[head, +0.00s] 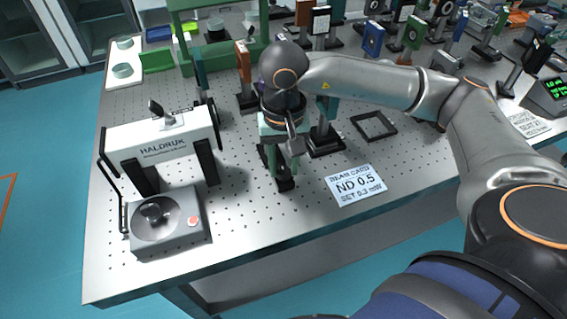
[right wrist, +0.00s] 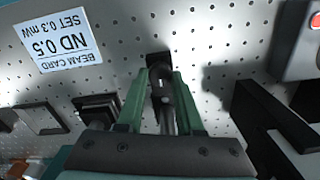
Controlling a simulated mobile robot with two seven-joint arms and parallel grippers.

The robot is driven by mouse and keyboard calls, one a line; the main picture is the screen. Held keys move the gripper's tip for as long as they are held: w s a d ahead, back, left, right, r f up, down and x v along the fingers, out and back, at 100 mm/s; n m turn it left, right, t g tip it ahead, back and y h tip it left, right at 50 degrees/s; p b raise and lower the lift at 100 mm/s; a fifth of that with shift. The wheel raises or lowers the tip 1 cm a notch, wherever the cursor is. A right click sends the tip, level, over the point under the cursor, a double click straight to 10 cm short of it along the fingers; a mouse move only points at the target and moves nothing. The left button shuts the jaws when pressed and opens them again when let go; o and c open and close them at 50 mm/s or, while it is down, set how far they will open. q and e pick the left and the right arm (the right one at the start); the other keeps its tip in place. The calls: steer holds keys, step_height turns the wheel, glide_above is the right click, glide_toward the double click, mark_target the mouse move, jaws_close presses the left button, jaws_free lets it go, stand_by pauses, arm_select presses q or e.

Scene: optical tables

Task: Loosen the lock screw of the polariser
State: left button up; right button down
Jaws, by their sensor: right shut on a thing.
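My right gripper (head: 284,172) points down at a dark post-mounted part near the front middle of the table. Its green fingers, also in the right wrist view (right wrist: 162,82), are closed on a dark round part that appears to be the lock screw (right wrist: 163,98) of the polariser. The black foot (head: 286,185) of that post stands on the table. The gripper and wrist hide most of the polariser in the head view, so its ring and scale cannot be read. My left gripper is not in view.
A white HALDRUK frame (head: 160,145) and a grey box with a black knob (head: 165,222) stand left. A beam card (head: 356,185) lies right of the gripper, with a flat black frame (head: 374,126) behind it. Several optic mounts crowd the back. The front right tabletop is clear.

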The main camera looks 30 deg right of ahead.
steer(key=m+b, duration=0.2)
steer(key=shift+f+m, duration=0.15)
steer(key=shift+m, duration=0.65)
steer(key=m+b, duration=0.2)
steer(key=shift+m, duration=0.3)
steer(key=m+b, duration=0.1)
steer(key=m, duration=0.1)
steer(key=shift+d+m, duration=0.1)
steer(key=shift+m, duration=0.3)
steer(key=m, duration=0.2)
steer(key=shift+m+b, duration=0.3)
steer(key=shift+b, duration=0.1)
steer(key=shift+m, duration=1)
steer(key=m+b, duration=0.1)
steer(key=m, duration=0.2)
steer(key=shift+s+m, duration=0.1)
steer(key=shift+m, duration=0.2)
steer(key=m, duration=0.3)
steer(key=shift+r+m, duration=0.2)
steer(key=shift+m, duration=0.1)
steer(key=m, duration=0.5)
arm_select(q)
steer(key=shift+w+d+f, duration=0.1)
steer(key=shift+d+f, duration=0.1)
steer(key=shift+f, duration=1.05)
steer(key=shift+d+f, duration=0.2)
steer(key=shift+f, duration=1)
arm_select(e)
steer(key=shift+s+m, duration=0.1)
steer(key=shift+m, duration=1.3)
